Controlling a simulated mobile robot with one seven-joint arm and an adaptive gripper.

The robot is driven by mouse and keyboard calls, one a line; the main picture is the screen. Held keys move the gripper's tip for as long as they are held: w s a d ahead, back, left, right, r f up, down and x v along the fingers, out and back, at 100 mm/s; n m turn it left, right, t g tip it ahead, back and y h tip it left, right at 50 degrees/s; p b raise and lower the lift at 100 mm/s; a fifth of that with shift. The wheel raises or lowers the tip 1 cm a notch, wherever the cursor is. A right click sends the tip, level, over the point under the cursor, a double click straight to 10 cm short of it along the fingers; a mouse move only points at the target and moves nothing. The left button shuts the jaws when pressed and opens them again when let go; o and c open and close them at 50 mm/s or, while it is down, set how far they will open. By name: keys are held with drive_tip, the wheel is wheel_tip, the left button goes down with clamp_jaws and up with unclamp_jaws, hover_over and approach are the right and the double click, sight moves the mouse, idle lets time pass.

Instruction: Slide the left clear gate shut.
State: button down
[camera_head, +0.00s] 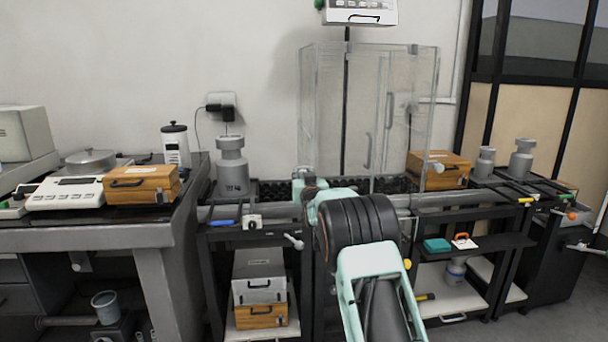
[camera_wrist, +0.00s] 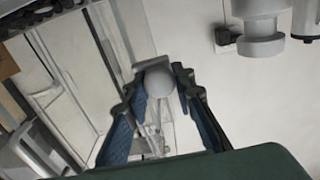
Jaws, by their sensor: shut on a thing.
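The clear enclosure (camera_head: 420,110) stands on the middle bench in the head view. Its left clear gate (camera_head: 308,105) is the see-through side pane; how far it stands open is hard to tell. My gripper (camera_head: 304,180) is at the lower left edge of the enclosure, partly hidden by my own arm. In the wrist view my gripper (camera_wrist: 160,98) has its two fingers around a pale rounded piece (camera_wrist: 158,82), which looks like the left gate's handle. Clear panes and frame edges show behind and left of the fingers.
A grey weight (camera_head: 231,165) stands left of the enclosure, close to my gripper; a similar grey weight (camera_wrist: 260,30) shows at the wrist view's upper right. A wooden box (camera_head: 440,172) is right of the enclosure. A blue object (camera_head: 221,223) lies on the bench front.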

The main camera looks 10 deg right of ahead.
drive_tip(key=shift+f, duration=0.3)
drive_tip(key=c, duration=1.9)
unclamp_jaws()
drive_tip(key=shift+w+f, duration=0.1)
drive_tip(key=shift+c, duration=0.2)
drive_tip(key=s, duration=1.2)
